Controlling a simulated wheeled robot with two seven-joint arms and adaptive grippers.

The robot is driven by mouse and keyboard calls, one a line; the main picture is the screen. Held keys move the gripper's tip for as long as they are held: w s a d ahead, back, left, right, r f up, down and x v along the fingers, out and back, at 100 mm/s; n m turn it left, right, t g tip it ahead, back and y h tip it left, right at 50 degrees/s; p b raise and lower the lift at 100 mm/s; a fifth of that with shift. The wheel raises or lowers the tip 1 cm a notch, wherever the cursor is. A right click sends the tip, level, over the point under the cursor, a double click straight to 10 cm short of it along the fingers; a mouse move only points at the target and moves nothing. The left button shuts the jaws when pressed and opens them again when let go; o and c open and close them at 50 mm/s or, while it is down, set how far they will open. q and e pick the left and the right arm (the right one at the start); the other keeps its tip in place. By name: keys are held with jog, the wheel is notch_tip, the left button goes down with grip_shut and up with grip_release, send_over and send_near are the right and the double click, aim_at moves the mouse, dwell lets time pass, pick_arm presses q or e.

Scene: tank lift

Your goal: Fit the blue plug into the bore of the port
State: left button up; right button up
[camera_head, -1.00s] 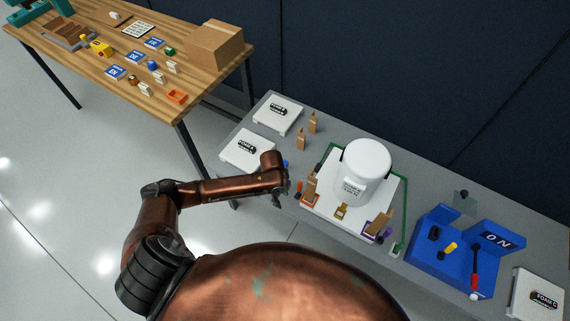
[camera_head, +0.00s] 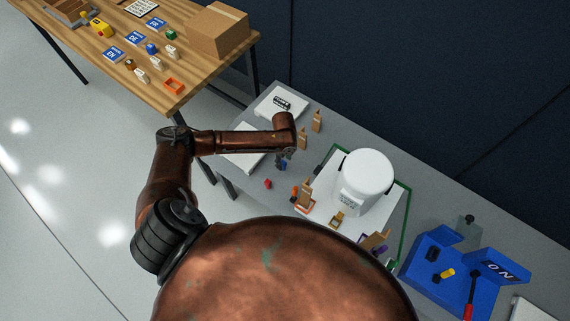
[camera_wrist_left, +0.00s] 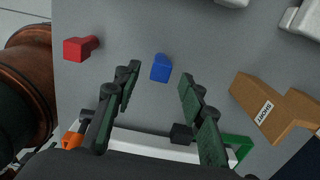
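The blue plug (camera_wrist_left: 160,68) lies on the grey bench in the left wrist view, between and just beyond my left fingertips. My left gripper (camera_wrist_left: 158,85) is open, with one dark finger on each side of the plug and neither visibly touching it. In the head view the left gripper (camera_head: 282,158) hangs over the bench in front of the wooden pegs, and the plug is mostly hidden there. A white tank (camera_head: 368,170) stands on a white plate. I cannot make out which opening is the port's bore. My right gripper is out of view.
A red plug (camera_wrist_left: 80,49) lies left of the blue one. A wooden piece marked SHORT (camera_wrist_left: 268,108) is close on the right. Wooden pegs (camera_head: 317,121), white pads and a blue fixture (camera_head: 440,273) share the bench. A wooden table (camera_head: 190,75) stands behind left.

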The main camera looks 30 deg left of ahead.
pick_arm(q)
jog(key=f, duration=0.4)
jog(key=shift+a+b, duration=0.25)
jog(key=shift+b, duration=0.15)
jog(key=shift+f, duration=0.55)
jog(key=c, duration=0.7)
grip_shut()
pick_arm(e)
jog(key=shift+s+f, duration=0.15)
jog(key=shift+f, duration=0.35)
